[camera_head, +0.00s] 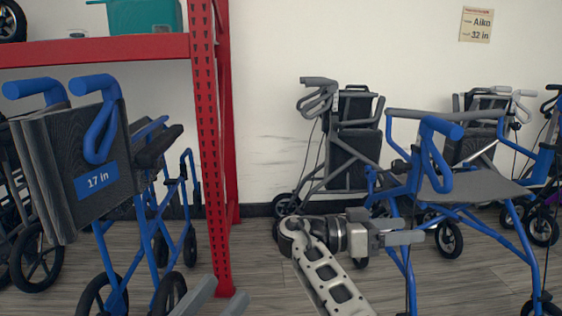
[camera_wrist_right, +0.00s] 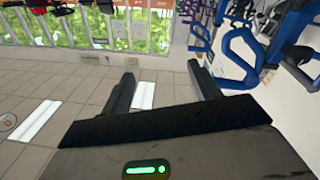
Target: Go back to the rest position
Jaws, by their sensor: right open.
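My left gripper (camera_head: 224,289) shows at the bottom edge of the head view, left of centre. My right arm comes up from the bottom centre. My right gripper (camera_head: 412,238) points to the right, in front of a blue-framed rollator (camera_head: 455,210). In the right wrist view its two dark fingers (camera_wrist_right: 160,80) are spread, with only floor tiles between them. No object is held in the right gripper.
A red shelf post (camera_head: 212,150) stands left of centre. A blue wheelchair (camera_head: 108,160) with a "17 in" label is at the left.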

